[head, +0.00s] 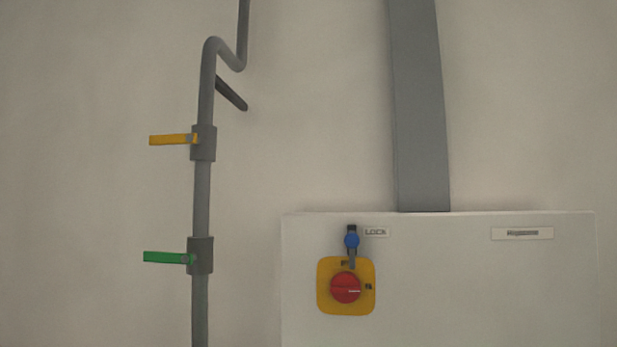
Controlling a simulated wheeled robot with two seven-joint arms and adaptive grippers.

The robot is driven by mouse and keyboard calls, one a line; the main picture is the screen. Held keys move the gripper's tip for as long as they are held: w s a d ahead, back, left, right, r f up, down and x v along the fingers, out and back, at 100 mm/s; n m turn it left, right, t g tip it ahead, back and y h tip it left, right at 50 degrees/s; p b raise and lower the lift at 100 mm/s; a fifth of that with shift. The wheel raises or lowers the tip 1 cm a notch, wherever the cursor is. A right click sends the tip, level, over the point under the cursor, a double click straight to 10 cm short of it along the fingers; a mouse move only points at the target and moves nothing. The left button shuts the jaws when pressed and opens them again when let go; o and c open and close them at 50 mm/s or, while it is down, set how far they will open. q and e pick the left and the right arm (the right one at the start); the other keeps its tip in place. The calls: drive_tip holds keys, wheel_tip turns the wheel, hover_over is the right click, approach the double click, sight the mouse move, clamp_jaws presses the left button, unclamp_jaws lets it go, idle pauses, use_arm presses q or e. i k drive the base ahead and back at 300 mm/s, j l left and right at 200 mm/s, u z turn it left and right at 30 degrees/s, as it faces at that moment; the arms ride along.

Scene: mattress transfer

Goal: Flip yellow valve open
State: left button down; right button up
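The yellow valve handle (172,139) sticks out to the left from its grey valve body (203,143), roughly level and across the upright pipe. It sits on the upper part of the pipe, above a green valve handle. Nothing touches the yellow handle. Neither of my grippers shows in the head view.
The green valve handle (168,257) also points left, lower on the grey pipe (202,198). At the right, a white box (480,285) carries a red knob (345,287) on a yellow plate (327,303) and a blue lock (351,241). A wide grey duct (420,110) rises above it.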

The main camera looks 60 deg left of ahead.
sight(184, 138)
drive_tip(key=u, duration=0.45)
drive_tip(key=j+u, duration=0.1)
drive_tip(key=u, duration=0.8)
drive_tip(key=j+u, duration=0.1)
drive_tip(key=u, duration=0.75)
drive_tip(key=j+u, duration=0.1)
drive_tip(key=u, duration=0.35)
